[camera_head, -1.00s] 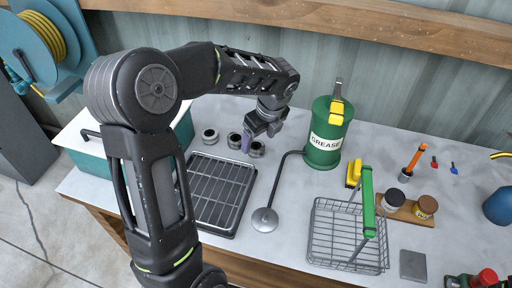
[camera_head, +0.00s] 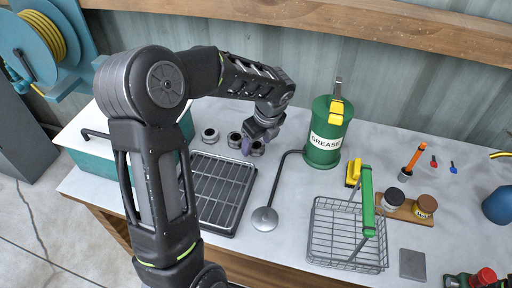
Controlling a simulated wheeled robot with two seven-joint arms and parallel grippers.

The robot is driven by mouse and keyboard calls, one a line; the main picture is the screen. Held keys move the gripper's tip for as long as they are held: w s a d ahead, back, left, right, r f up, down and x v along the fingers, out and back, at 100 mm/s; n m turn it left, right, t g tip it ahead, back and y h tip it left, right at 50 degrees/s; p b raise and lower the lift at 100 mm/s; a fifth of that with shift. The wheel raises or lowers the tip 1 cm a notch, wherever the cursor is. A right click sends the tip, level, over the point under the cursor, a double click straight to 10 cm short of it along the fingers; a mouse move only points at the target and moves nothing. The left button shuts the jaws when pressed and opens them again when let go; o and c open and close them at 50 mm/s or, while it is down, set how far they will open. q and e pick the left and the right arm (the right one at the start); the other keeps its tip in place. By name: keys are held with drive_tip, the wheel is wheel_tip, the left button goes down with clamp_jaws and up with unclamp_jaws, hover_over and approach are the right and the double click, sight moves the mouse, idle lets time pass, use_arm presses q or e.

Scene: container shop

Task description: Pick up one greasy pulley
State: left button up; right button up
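My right gripper is not in view.
A black rack tray (camera_head: 217,190) lies in front of the pulleys. A green grease can (camera_head: 327,135) with a long spout stands to their right. A wire basket (camera_head: 346,238) with a green handle is further right. A teal bin (camera_head: 88,157) sits left.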

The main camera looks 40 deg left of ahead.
use_arm(q)
drive_tip(key=c, duration=1.2)
wheel_tip(320, 180, up, 10)
drive_tip(key=shift+r, duration=0.1)
idle(0.5)
